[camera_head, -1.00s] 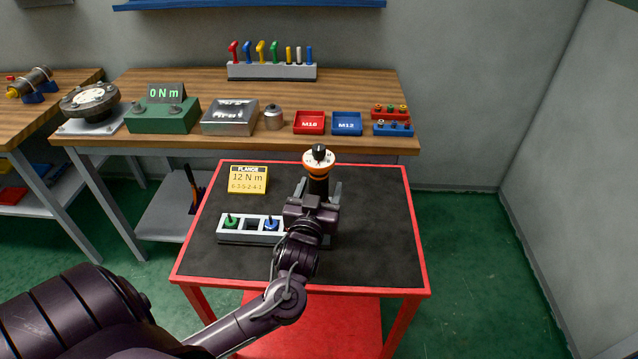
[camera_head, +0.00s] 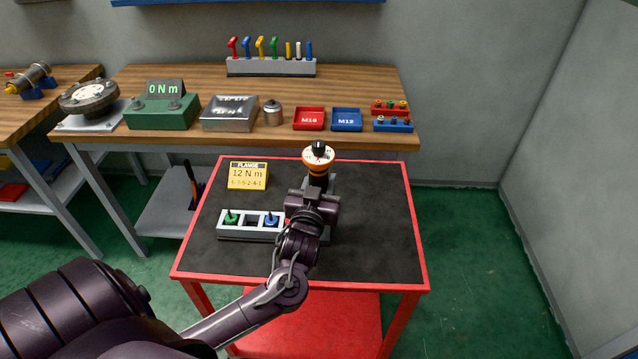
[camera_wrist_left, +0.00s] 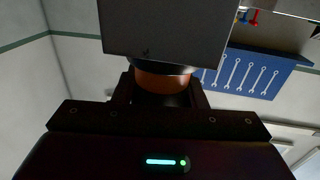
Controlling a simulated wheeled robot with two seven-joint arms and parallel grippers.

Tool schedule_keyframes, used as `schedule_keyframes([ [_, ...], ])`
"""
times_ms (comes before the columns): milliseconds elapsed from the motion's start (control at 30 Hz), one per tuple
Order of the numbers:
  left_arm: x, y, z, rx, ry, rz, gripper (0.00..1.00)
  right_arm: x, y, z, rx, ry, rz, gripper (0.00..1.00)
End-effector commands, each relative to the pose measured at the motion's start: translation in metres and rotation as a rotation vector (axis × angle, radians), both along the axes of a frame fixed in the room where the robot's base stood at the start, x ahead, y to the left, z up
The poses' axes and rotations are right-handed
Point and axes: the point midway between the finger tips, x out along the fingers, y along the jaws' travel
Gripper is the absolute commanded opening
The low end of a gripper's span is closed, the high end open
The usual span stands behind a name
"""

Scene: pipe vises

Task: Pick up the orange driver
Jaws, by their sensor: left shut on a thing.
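The orange driver (camera_head: 317,166) has an orange collar, a white dial face and a black knob on top. It stands near the far edge of the red-framed cart, dial end up and leaning slightly toward me. My right gripper is not in view.
A grey rack (camera_head: 233,234) with green and blue-topped pieces stands left of my wrist. A yellow 12 N m card (camera_head: 248,176) is behind it. The cart's black top (camera_head: 375,230) is clear on the right. A wooden bench (camera_head: 345,88) stands behind.

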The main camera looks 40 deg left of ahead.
Motion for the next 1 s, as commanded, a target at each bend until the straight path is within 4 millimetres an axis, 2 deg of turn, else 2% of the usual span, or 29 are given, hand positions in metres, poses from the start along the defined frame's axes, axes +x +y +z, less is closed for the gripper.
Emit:
schedule_keyframes([
  [167, 0.0, 0.0, 0.005, 0.0, -0.006, 0.001, 0.01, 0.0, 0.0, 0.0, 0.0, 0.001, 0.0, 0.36],
  [367, 0.001, 0.0, 0.021, -0.001, -0.009, 0.0, 0.01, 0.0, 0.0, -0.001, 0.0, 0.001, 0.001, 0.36],
  [567, 0.001, 0.0, 0.051, 0.0, -0.011, 0.0, 0.01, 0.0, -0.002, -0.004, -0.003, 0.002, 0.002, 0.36],
  [1000, 0.001, 0.0, 0.131, -0.001, -0.012, 0.0, 0.01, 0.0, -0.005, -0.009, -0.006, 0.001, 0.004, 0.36],
])
